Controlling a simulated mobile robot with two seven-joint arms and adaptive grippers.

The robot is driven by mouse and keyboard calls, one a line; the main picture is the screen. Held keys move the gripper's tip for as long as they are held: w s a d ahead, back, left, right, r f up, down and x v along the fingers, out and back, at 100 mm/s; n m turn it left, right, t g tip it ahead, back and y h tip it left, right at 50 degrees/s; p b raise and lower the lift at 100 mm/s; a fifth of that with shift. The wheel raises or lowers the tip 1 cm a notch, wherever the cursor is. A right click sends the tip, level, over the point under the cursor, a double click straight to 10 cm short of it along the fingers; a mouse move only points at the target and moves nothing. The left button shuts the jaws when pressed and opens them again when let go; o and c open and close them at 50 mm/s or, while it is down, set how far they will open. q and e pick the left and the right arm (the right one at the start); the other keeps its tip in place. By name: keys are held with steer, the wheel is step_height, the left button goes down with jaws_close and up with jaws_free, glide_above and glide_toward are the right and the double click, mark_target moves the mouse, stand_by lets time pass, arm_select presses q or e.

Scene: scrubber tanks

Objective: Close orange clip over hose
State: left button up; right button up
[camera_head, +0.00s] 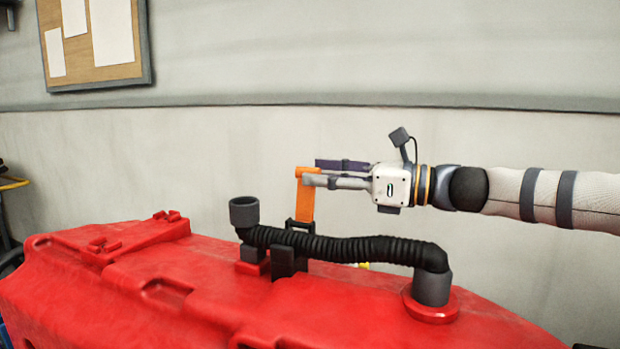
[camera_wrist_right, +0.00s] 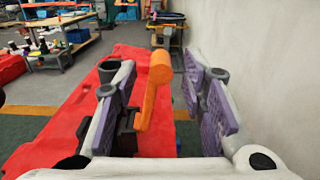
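The orange clip (camera_head: 305,205) stands upright, raised from a black bracket (camera_head: 290,255) on the red tank; its rounded top end shows in the right wrist view (camera_wrist_right: 154,85). The black ribbed hose (camera_head: 350,249) runs along the tank top past the bracket, below the raised clip. My right gripper (camera_head: 325,173) comes in from the right at the clip's upper end. In the wrist view its purple-padded fingers (camera_wrist_right: 172,100) are apart, with the clip between them, nearer the left finger. A gap shows at the right finger; contact on the left is unclear. My left gripper is not in view.
The red tank (camera_head: 190,290) fills the lower foreground. A grey upright pipe end (camera_head: 244,212) stands at the hose's left end, and a grey elbow (camera_head: 432,287) at its right. A plain wall (camera_head: 200,150) stands behind. Workbenches (camera_wrist_right: 60,42) are far off.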

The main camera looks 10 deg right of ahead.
mark_target(298, 177)
steer(key=shift+x, duration=1.35)
steer(key=shift+r, duration=0.15)
jaws_close()
steer(key=shift+s, duration=0.1)
steer(key=shift+s+a+r+n, duration=0.15)
steer(key=shift+s+a+n, duration=0.15)
steer(key=shift+n, duration=0.35)
steer(key=shift+s+a+r+n, duration=0.2)
steer(key=shift+s+n, duration=0.2)
steer(key=shift+n, duration=0.25)
steer(key=shift+s+a+f+n, duration=0.1)
steer(key=shift+s+a+n, duration=0.3)
steer(key=shift+n, duration=0.35)
steer(key=shift+s+a+n, duration=0.2)
steer(key=shift+s+n, duration=0.3)
steer(key=shift+n, duration=0.2)
steer(key=shift+s+a+f+n, duration=0.1)
steer(key=shift+s+a+n, duration=0.3)
steer(key=shift+n, duration=0.35)
steer(key=shift+s+d+r, duration=0.1)
jaws_free()
